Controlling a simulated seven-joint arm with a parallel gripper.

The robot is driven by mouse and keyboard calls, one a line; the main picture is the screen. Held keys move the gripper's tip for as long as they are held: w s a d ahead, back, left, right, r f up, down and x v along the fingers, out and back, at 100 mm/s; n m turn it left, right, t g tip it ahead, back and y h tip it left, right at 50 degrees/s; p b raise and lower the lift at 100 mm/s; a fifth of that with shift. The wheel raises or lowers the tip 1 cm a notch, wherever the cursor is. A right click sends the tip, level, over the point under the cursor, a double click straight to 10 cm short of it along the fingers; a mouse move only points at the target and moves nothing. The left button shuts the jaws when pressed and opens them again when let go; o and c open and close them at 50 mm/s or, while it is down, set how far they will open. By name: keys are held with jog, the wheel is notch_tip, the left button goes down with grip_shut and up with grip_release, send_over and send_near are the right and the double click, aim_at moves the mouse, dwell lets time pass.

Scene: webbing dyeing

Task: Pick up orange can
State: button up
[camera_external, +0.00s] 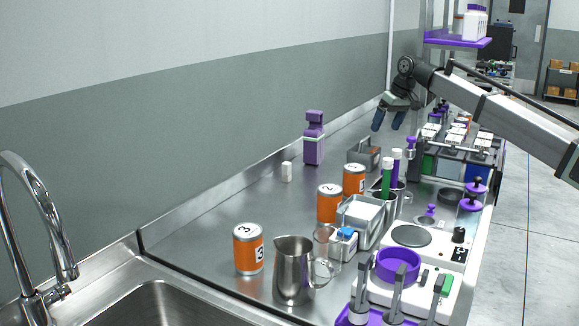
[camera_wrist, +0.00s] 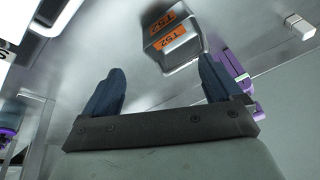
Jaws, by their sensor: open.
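One can (camera_external: 248,249), marked 3, stands at the front near the sink. A second can (camera_external: 329,203) stands further back, and a third can (camera_external: 354,180) just behind it. My gripper (camera_external: 388,118) is raised above the far part of the counter, well apart from the cans. In the wrist view my gripper (camera_wrist: 162,95) is open with nothing between its dark blue fingers. No can is clearly seen in the wrist view.
A grey metal carrier (camera_external: 364,153) with orange labels also shows in the wrist view (camera_wrist: 173,42). A purple bottle (camera_external: 313,138) and small white block (camera_external: 287,171) stand near the wall. A metal pitcher (camera_external: 293,270) and glass beaker (camera_external: 327,246) stand right of the front can.

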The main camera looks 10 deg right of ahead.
aim_at(352, 166)
jog(key=s+a+r+n+g, duration=0.1)
jog(key=s+a+n, duration=0.1)
jog(key=s+a, duration=0.3)
jog(key=s+a+n+g+h, duration=0.1)
jog(key=s+a+n, duration=0.1)
jog(key=s+a, duration=0.4)
jog(key=s+a+r+n+g+h, duration=0.1)
jog(key=s+a+n, duration=0.1)
jog(key=s+a, duration=0.3)
jog(key=shift+s+a+r, duration=0.1)
jog(key=shift+a+r, duration=0.05)
jog(key=shift+a, duration=0.55)
jog(key=shift+s+a+r, duration=0.1)
jog(key=shift+a+r, duration=0.05)
jog(key=shift+a, duration=0.55)
jog(key=shift+s+a+f, duration=0.1)
notch_tip(352, 166, down, 8)
jog(key=shift+f, duration=0.15)
jog(key=shift+s+d+f, duration=0.1)
jog(key=shift+s+f, duration=0.05)
jog(key=shift+f, duration=1.2)
jog(key=shift+s+d+f, duration=0.1)
jog(key=shift+s+f, duration=0.05)
jog(key=shift+f, duration=1.15)
jog(key=shift+c, duration=0.3)
jog(key=c, duration=1.3)
